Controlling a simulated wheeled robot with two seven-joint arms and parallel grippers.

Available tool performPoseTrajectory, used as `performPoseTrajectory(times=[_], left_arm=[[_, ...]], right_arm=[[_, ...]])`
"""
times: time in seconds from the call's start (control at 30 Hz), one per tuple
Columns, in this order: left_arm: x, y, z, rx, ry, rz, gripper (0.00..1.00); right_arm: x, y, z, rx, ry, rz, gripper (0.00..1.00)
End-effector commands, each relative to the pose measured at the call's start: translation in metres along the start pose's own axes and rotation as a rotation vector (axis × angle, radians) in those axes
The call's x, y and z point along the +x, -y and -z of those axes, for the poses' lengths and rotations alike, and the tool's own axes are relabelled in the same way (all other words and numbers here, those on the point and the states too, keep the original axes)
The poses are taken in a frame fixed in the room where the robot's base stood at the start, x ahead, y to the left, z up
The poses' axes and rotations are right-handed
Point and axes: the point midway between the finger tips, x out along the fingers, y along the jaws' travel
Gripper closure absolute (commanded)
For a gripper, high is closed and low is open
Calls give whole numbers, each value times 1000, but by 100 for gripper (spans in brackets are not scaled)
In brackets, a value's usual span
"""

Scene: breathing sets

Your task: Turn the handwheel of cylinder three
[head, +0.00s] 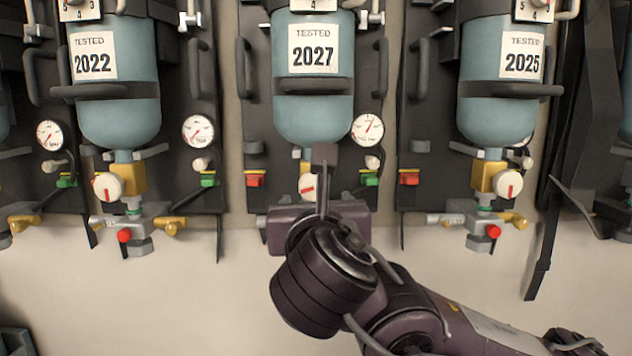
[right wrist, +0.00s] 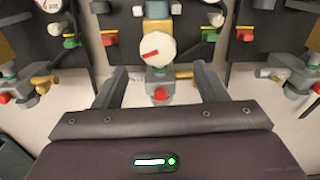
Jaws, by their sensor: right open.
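The middle cylinder (head: 313,110) is blue-grey, hangs upright and bears a "TESTED 2027" label. Its white handwheel (head: 307,187) with a red mark sits below it, partly hidden by my right gripper (head: 322,172). The right wrist view shows this handwheel (right wrist: 157,50) whole, just beyond and between the fingertips of my right gripper (right wrist: 161,80). The jaws are open, one finger on each side, with nothing between them and no visible contact. The numbers on the cylinder tops are cut off, so I cannot tell which is three. My left gripper is out of view.
A cylinder marked 2022 (head: 112,100) hangs at left, one marked 2025 (head: 502,95) at right, each with its own handwheel. The wall below is clear.

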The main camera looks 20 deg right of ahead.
Motion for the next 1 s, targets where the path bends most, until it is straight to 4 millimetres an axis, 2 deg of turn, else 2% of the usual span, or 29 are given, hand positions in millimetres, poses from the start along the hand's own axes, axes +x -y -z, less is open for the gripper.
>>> performPoseTrajectory(times=[0.13, 0.4, 0.53, 0.9, 1.0], left_arm=[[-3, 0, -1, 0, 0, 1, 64], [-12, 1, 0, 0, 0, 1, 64], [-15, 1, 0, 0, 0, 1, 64], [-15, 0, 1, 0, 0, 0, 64], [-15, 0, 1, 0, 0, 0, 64]], right_arm=[[10, 2, -4, -21, 7, 5, 34], [54, 2, -5, -18, 6, 4, 34], [68, 1, -4, -17, 5, 3, 34], [75, 1, -4, -17, 7, 1, 34], [75, 1, -4, -16, 7, 1, 47]])
